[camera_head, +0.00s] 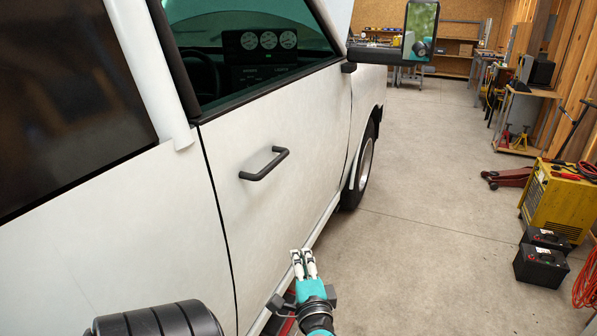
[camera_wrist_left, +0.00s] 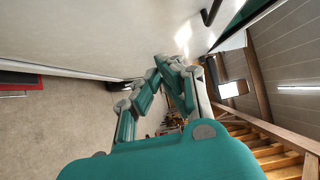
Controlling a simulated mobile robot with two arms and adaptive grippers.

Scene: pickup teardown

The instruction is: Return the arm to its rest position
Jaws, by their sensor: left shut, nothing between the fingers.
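My left gripper (camera_head: 303,254) is in the lower middle of the head view, in front of the white pickup's door (camera_head: 285,125). It has pale fingers on a teal and black wrist. The fingers are together with nothing between them. In the left wrist view the gripper (camera_wrist_left: 168,62) has teal and grey finger links that come together at the tips. The black door handle (camera_head: 264,164) is above and to the left of the gripper in the head view, apart from it. The door looks closed. My right gripper is not in view.
The side mirror (camera_head: 420,31) sticks out at the top. The front wheel (camera_head: 364,163) is beyond the door. Two black batteries (camera_head: 541,266), a yellow machine (camera_head: 558,205) and a red floor jack (camera_head: 503,179) stand at right. The concrete floor (camera_head: 430,215) between is clear.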

